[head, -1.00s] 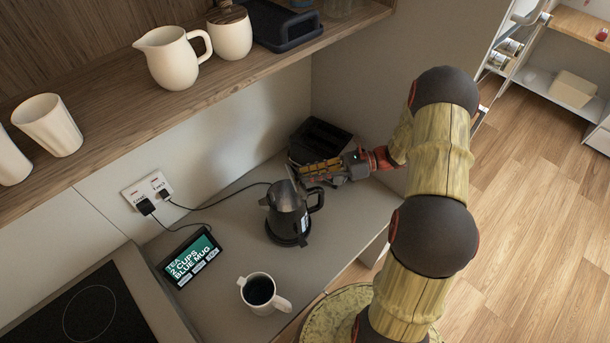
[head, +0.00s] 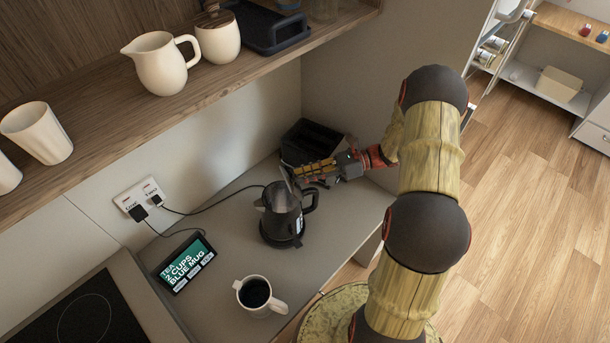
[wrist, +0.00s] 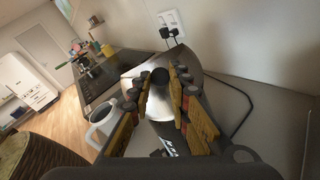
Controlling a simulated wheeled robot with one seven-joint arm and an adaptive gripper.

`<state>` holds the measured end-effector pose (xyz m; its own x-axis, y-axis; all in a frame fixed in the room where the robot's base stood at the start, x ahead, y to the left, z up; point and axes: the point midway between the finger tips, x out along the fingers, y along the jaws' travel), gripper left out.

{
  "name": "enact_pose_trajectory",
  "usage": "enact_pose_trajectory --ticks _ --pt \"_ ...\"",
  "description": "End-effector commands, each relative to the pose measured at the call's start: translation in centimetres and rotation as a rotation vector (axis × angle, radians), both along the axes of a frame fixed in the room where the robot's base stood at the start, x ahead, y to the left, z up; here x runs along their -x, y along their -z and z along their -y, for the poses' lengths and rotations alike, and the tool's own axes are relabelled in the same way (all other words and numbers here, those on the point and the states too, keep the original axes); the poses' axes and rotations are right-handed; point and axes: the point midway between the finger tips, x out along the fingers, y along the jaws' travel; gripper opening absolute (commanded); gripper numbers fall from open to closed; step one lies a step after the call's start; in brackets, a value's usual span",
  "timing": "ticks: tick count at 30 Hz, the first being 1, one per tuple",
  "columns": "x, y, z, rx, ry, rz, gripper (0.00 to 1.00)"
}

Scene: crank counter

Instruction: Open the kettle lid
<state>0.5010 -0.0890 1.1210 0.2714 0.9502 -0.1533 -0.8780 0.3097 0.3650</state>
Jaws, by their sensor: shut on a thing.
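The dark kettle (head: 281,217) stands upright on its base on the counter, its handle to the right. Its lid (head: 288,180) stands steeply tilted up above the kettle's rim, with the kettle's mouth partly visible below it. In the wrist view the lid shows as a shiny metal surface (wrist: 151,107) with a dark round knob (wrist: 160,74). My gripper (head: 299,174) reaches in from the right above the handle. In the wrist view its fingers (wrist: 161,90) are on both sides of the knob, shut on the lid. The exact contact is partly hidden.
A mug of dark liquid (head: 256,295) stands in front of the kettle. A small display (head: 186,263) and cords lie to the left. A black bin (head: 309,140) stands behind my gripper. A shelf (head: 200,95) with cups and a pitcher overhangs the back.

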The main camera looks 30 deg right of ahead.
Motion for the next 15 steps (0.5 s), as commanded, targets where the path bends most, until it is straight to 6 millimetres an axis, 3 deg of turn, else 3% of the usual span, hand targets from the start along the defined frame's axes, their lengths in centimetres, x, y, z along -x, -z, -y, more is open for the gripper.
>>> enact_pose_trajectory --ticks 13,14,15 --pt "0.21 0.62 -0.13 0.003 -0.001 -0.009 0.00" --pt "0.23 0.63 -0.13 0.003 -0.001 -0.009 0.19" --pt "0.22 0.60 -0.14 0.002 -0.001 -0.009 0.22"
